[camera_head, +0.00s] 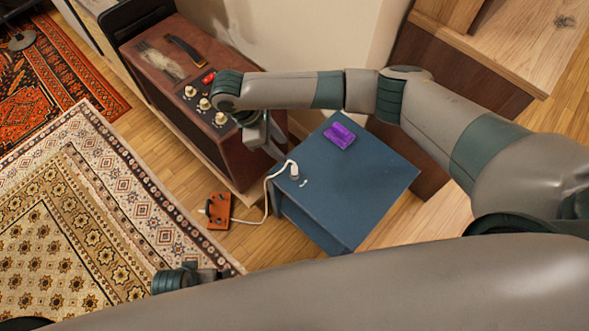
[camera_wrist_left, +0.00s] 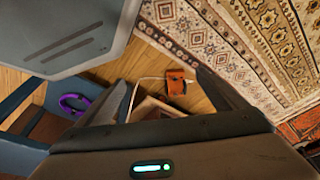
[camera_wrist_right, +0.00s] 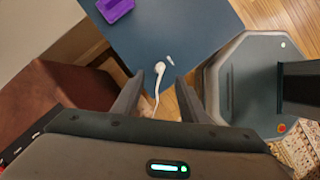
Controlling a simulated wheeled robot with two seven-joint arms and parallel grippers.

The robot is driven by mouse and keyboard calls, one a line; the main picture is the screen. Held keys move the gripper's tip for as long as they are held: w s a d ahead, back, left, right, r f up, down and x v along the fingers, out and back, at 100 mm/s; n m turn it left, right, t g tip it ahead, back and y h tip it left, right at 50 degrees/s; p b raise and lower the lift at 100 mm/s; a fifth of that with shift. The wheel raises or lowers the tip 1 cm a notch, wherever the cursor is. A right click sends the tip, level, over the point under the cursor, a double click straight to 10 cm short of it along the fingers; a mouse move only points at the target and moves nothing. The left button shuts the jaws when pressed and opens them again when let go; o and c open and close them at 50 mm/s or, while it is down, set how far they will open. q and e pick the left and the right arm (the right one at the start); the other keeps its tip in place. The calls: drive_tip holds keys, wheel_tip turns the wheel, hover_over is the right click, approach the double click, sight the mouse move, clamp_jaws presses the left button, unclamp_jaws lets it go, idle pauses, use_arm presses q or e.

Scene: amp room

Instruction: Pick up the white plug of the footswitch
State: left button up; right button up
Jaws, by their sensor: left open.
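The white plug (camera_head: 294,171) stands on the near left part of the blue cabinet top (camera_head: 370,185). Its white cord runs over the edge to the orange footswitch (camera_head: 218,209) on the floor. My right gripper (camera_head: 281,157) is open just above and left of the plug. In the right wrist view the plug (camera_wrist_right: 159,68) shows between the spread fingertips (camera_wrist_right: 160,76), seemingly beyond them; contact cannot be told. My left gripper (camera_wrist_left: 168,78) is open and empty, with the footswitch (camera_wrist_left: 175,82) in view beyond its fingers.
A small white piece (camera_head: 304,183) lies beside the plug. A purple object (camera_head: 340,135) lies farther back on the cabinet. A brown amplifier (camera_head: 165,70) with knobs stands to the left, close to my right gripper. Wooden stairs (camera_head: 505,45) rise at the right. Rugs (camera_head: 70,220) cover the floor left.

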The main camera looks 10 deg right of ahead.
hover_over(293, 166)
drive_tip(key=a, duration=0.1)
wheel_tip(293, 166, down, 6)
use_arm(q)
drive_tip(key=shift+r, duration=0.8)
use_arm(e)
drive_tip(key=shift+w+f, duration=0.25)
drive_tip(key=shift+f, duration=0.1)
use_arm(q)
drive_tip(key=shift+s, duration=0.1)
use_arm(e)
drive_tip(key=shift+f, duration=0.1)
drive_tip(key=shift+s+d+f, duration=0.1)
drive_tip(key=shift+f, duration=0.2)
drive_tip(key=x, duration=0.4)
drive_tip(key=shift+f+b, duration=0.2)
drive_tip(key=shift+b, duration=0.2)
drive_tip(key=shift+f, duration=0.1)
use_arm(q)
drive_tip(key=shift+s+r, duration=0.2)
drive_tip(key=shift+r, duration=0.4)
